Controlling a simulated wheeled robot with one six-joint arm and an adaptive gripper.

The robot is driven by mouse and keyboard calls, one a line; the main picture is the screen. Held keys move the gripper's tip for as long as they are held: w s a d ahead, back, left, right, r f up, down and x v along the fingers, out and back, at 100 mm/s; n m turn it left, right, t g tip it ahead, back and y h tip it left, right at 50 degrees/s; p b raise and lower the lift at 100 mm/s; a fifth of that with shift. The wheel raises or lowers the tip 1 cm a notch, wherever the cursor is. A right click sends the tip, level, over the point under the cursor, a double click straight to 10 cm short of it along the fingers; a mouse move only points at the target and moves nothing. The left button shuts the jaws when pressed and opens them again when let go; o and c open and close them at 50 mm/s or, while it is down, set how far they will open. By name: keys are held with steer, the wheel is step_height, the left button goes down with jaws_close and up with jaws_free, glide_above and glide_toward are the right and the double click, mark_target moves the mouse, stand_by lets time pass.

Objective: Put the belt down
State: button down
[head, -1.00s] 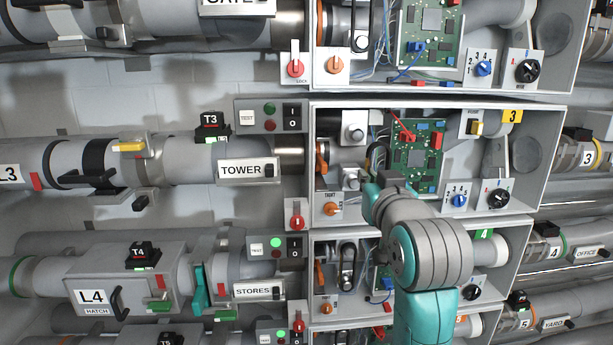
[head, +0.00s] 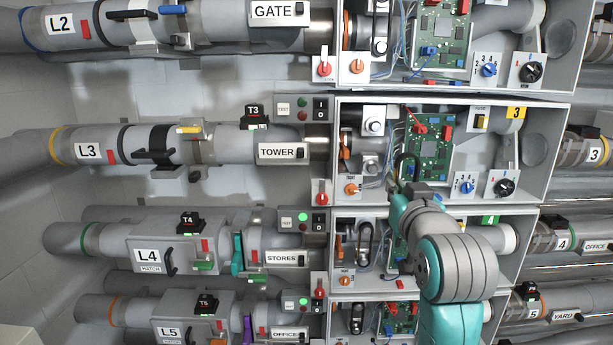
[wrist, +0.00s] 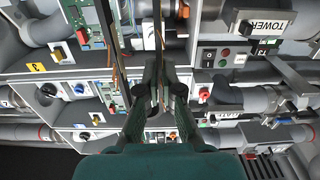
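The belt (head: 403,160) is a thin black loop that stands up from my gripper (head: 397,186), in front of the open TOWER box. In the wrist view the belt (wrist: 158,28) runs up as dark strands from between the fingertips of my gripper (wrist: 157,68). The fingers are close together on it. The lower part of the belt is hidden by the fingers. In the third box, the upper pulley (head: 372,127) and lower pulley (head: 370,164) are bare.
The box (head: 530,150) has a circuit board (head: 430,150), an orange knob (head: 351,189) and a blue dial (head: 466,187). The STORES box below has a belt on its pulleys (head: 366,244). Pipes fill the left side.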

steer(key=w+f, duration=0.2)
steer(key=f, duration=1.6)
steer(key=w+f, duration=0.3)
steer(key=f, duration=1.5)
steer(key=s+d+f, duration=0.1)
steer(key=s+f, duration=0.9)
steer(key=f, duration=0.4)
steer(key=s+d+f, duration=0.1)
steer(key=s+f, duration=0.9)
steer(key=f, duration=0.5)
steer(key=shift+s+f, duration=0.2)
steer(key=shift+s, duration=0.15)
steer(key=shift+s, duration=0.1)
